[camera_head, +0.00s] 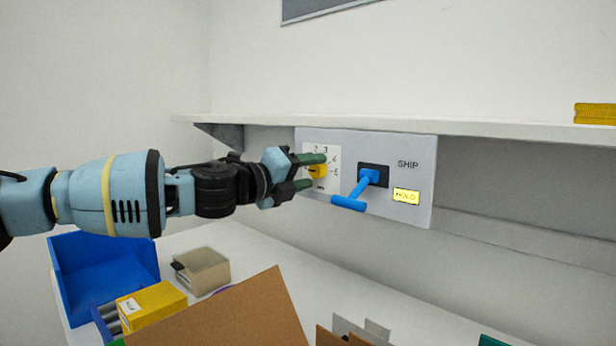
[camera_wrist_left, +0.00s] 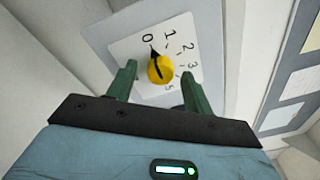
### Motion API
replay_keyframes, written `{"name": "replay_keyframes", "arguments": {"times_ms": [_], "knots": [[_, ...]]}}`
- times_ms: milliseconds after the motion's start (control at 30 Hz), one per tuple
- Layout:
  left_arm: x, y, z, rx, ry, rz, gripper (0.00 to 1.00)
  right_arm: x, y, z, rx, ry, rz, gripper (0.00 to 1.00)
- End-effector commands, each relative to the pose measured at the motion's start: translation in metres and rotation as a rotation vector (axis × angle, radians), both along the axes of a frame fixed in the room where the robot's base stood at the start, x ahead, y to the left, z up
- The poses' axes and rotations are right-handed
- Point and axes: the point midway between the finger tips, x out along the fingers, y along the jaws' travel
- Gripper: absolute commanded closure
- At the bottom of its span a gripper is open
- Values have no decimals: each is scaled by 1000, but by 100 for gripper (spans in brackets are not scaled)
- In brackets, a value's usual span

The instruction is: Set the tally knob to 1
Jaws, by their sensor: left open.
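The tally knob is yellow (camera_wrist_left: 160,68) with a dark pointer line, on a white dial plate (camera_wrist_left: 120,47) with printed numbers. In the left wrist view its dark tip points at or close to the 0, short of the 1. My left gripper (camera_wrist_left: 162,82) is open, with one green finger on each side of the knob; I cannot tell whether either touches it. In the head view the fingers of my left gripper (camera_head: 317,171) partly hide the knob (camera_head: 318,172) and some numbers. My right gripper is not in view.
A blue T-shaped lever (camera_head: 359,191) sticks out of the grey panel (camera_head: 400,147) just right of the dial. A yellow HOLD label (camera_head: 406,195) is beside it. A shelf (camera_head: 480,128) runs above. Boxes and a blue bin (camera_head: 105,268) stand on the counter below.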

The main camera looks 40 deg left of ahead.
Motion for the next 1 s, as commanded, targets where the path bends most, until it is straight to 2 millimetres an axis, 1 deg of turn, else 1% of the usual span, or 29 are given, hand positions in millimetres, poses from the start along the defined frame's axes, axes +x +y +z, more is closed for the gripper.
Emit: {"name": "replay_keyframes", "arguments": {"times_ms": [267,300,633,833,1000], "knots": [[1,-1,0,0,0,-1,49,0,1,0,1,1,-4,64],[1,-1,0,0,0,-1,50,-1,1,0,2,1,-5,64],[1,0,0,-1,0,-1,93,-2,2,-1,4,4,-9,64],[1,-1,1,16,-2,-2,93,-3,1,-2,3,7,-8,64],[1,-1,2,79,-7,-2,93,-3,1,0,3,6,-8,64]]}}
